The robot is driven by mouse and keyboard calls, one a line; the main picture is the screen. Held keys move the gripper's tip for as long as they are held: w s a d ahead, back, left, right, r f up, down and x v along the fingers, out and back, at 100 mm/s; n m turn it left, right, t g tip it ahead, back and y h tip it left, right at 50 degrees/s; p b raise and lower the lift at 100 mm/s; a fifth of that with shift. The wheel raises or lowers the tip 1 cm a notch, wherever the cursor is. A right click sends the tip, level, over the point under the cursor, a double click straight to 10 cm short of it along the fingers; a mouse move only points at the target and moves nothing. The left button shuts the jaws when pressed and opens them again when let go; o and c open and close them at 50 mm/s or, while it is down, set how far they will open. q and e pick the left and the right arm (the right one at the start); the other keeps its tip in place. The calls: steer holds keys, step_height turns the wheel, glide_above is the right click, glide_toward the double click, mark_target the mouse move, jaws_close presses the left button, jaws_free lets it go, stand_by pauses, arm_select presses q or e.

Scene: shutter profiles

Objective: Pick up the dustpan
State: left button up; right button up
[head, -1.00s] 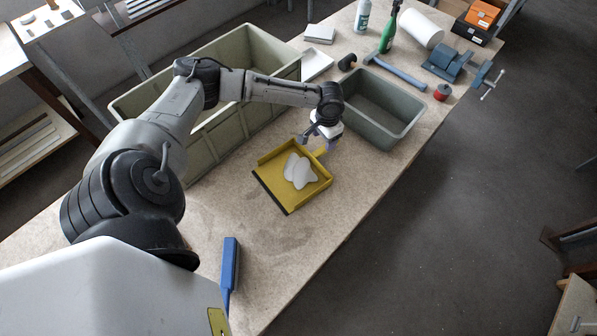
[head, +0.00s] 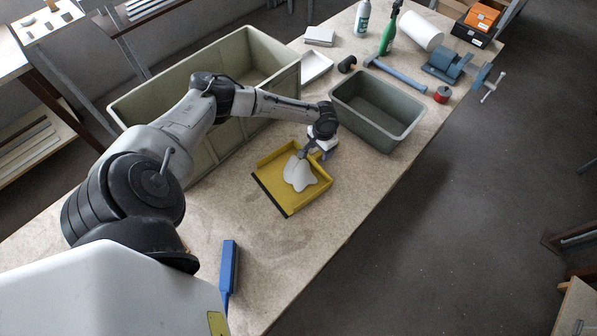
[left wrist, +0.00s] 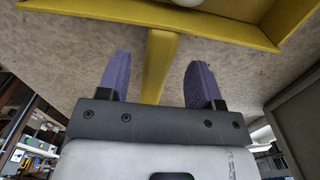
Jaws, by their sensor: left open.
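The yellow dustpan (head: 275,192) lies on the workbench with a white, lumpy thing (head: 299,176) in it. In the head view my left gripper (head: 325,156) is at the dustpan's handle side, partly hidden by its own wrist. In the left wrist view the two purple fingers of my left gripper (left wrist: 157,85) are apart. The yellow handle (left wrist: 160,60) runs between them, with a gap to each finger. The pan's edge (left wrist: 210,22) is beyond the fingertips. My right gripper is in neither view.
A large beige crate (head: 205,160) stands behind the dustpan, and a grey bin (head: 385,133) stands to its right. A blue brush-like thing (head: 229,267) lies nearer on the bench. Bare bench top lies left of and in front of the pan.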

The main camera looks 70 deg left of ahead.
arm_select(q)
steer(key=shift+w+d+f, duration=0.1)
steer(key=shift+f, duration=1.7)
steer(key=c, duration=0.9)
